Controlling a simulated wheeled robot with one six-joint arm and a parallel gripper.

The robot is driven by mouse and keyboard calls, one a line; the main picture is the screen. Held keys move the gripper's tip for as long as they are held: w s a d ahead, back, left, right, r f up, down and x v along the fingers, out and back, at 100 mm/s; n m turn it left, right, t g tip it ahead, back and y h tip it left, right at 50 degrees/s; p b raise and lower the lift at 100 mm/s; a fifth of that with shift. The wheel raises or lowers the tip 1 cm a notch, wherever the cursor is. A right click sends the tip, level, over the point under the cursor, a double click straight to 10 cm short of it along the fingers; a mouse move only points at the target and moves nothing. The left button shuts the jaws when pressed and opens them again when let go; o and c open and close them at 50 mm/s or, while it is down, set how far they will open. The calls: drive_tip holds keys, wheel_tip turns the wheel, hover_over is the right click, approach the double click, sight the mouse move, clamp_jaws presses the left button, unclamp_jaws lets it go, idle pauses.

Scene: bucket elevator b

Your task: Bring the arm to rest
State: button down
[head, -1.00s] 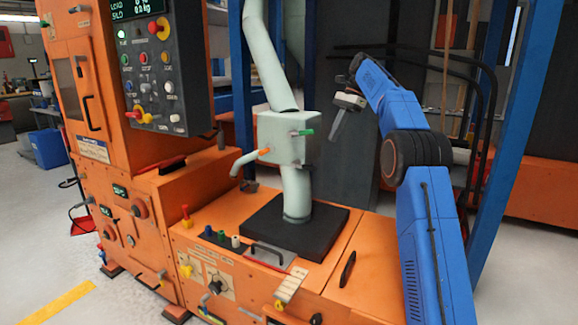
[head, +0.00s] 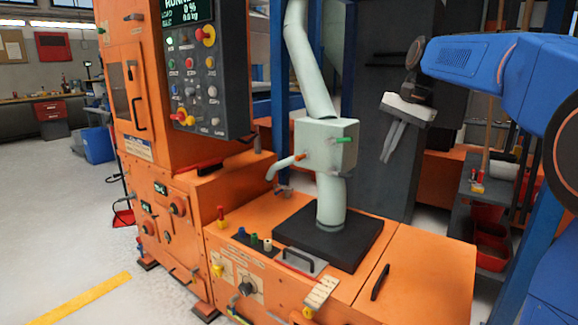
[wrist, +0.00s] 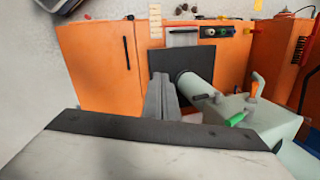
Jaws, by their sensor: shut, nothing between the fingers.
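My gripper (head: 393,143) hangs from my blue arm at the right of the head view. Its two thin grey fingers are together, point down and hold nothing. It is to the right of the pale green box (head: 332,144) on the upright pipe, apart from it, above the orange machine top (head: 412,262). In the wrist view my gripper's fingers (wrist: 162,84) are shut in front of the black base plate (wrist: 172,62), with the pale green box (wrist: 265,122) to the right.
The orange control cabinet (head: 131,65) with its dark button panel (head: 193,75) stands at the left. A blue post (head: 281,90) rises behind the pipe. A grey shelf with red bins (head: 490,240) stands at the right. The floor (head: 55,215) at the left is open.

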drive_tip(key=s+f+n+t+h, duration=0.15)
drive_tip(key=s+f, duration=0.25)
drive_tip(key=s, duration=0.6)
drive_tip(key=s+f+n, duration=0.3)
drive_tip(key=s+f, duration=0.2)
drive_tip(key=s, duration=0.5)
drive_tip(key=s+d+f+n+t+h, duration=0.1)
drive_tip(key=s+f+n, duration=0.4)
drive_tip(key=s+f, duration=1)
drive_tip(key=shift+s+d+f+t, duration=0.35)
drive_tip(key=shift+s+d+t, duration=0.05)
drive_tip(key=shift+d+t, duration=0.05)
drive_tip(key=shift+r+h, duration=0.1)
drive_tip(key=shift+h, duration=0.15)
idle(0.6)
drive_tip(key=w+a+r+m+g+y, duration=0.1)
drive_tip(key=w+r+m, duration=0.2)
drive_tip(key=w+r, duration=0.55)
drive_tip(key=w+a+r+m+g+y, duration=0.1)
drive_tip(key=w+r+m, duration=0.3)
drive_tip(key=w, duration=0.7)
drive_tip(key=w+a+r+m+g, duration=0.1)
drive_tip(key=w+r, duration=0.7)
drive_tip(key=w, duration=0.2)
drive_tip(key=w+f+m+g+y, duration=0.1)
drive_tip(key=w+m+g+y, duration=0.2)
drive_tip(key=w, duration=2.5)
drive_tip(key=m, duration=0.4)
drive_tip(key=shift+a+f, duration=0.4)
